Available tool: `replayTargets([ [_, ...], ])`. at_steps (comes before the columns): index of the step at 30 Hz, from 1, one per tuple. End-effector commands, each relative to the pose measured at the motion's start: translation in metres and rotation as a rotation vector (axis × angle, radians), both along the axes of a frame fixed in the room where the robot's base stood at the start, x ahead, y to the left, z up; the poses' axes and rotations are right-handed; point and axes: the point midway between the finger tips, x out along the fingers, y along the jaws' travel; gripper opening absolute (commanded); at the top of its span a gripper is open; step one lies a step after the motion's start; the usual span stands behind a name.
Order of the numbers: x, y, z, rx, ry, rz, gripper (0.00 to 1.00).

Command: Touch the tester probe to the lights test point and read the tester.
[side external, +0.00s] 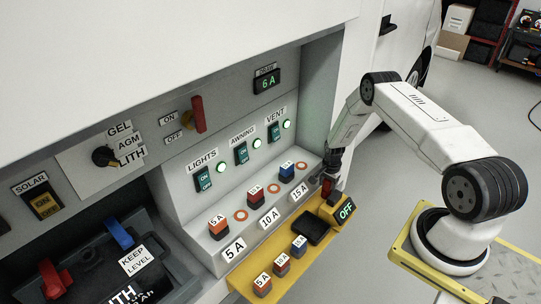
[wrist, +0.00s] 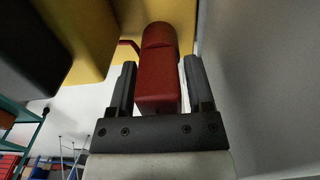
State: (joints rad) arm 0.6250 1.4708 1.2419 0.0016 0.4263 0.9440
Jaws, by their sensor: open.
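The yellow tester (side external: 331,212) stands at the right end of the yellow shelf, and its display (side external: 346,210) reads OFF. The red probe (side external: 326,187) is upright at the tester. My gripper (side external: 328,174) is over the probe. In the wrist view the red probe (wrist: 157,75) lies between the two dark fingers of my open gripper (wrist: 159,84), with a narrow gap at each side. The lights test point looks to be the orange ring (side external: 240,215) beside the left 5 A fuse (side external: 218,227), below the LIGHTS switch (side external: 204,179). Nothing touches that ring.
Further rings and fuses line the grey ledge (side external: 262,208). Spare fuses (side external: 282,265) and a dark pad (side external: 312,229) are on the yellow shelf (side external: 242,274). The panel meter (side external: 267,81) reads 6 A. Blue and red clamps (side external: 118,234) stand lower left. The recess wall bounds the right.

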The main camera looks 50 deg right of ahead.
Motion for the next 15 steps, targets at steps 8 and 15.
replayTargets([
  [8, 0.0001, 0.0000, 0.0004, 0.000, 0.000, 0.000, 0.65],
  [15, 0.0001, -0.0001, 0.0004, 0.000, 0.000, 0.000, 0.00],
])
